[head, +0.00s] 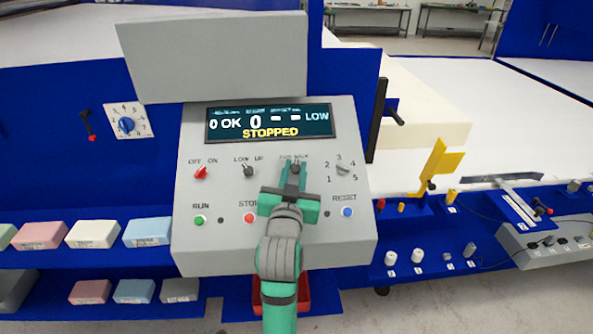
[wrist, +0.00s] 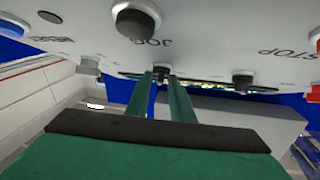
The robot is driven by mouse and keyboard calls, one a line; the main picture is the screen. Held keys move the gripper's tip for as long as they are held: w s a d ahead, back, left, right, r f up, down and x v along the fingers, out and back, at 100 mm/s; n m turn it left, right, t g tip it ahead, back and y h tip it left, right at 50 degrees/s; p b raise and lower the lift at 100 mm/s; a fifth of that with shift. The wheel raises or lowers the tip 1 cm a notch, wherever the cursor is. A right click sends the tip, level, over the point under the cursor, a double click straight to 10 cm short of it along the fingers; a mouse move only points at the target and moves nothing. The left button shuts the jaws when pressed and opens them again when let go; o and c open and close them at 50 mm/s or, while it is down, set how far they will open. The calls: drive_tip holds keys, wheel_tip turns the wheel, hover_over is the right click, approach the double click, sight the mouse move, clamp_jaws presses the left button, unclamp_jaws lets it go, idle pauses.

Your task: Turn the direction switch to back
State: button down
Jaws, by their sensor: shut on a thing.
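The direction switch (head: 296,166) is a small dark knob on the sloped grey control panel (head: 225,262), under a small label that is hard to read. My gripper (head: 293,172) reaches up from below, with its two green fingers closed on either side of the knob. In the wrist view, my gripper (wrist: 161,76) has the dark direction switch (wrist: 161,70) between its fingertips. The fingers hide much of the knob, so I cannot tell which way it points.
The display (head: 268,123) reads STOPPED. A red off/on switch (head: 201,172) and a low/up switch (head: 249,171) are to the left, a numbered selector (head: 344,169) to the right. Below are the green run (head: 199,220), red stop (head: 249,218) and blue reset (head: 347,211) buttons.

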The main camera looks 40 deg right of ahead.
drive_tip(key=m+g, duration=0.1)
drive_tip(key=m+g+h, duration=0.2)
drive_tip(key=m, duration=0.1)
drive_tip(key=shift+w+a+g, duration=0.25)
drive_tip(key=shift+a+g, duration=0.05)
drive_tip(key=shift+m+g+h, duration=0.6)
drive_tip(key=shift+m+g, duration=0.8)
drive_tip(key=shift+m, duration=0.1)
drive_tip(key=shift+d+r, duration=0.1)
drive_tip(key=c, duration=1.9)
unclamp_jaws()
drive_tip(key=f+v, duration=0.1)
drive_tip(key=v, duration=0.9)
drive_tip(key=shift+a+r, duration=0.5)
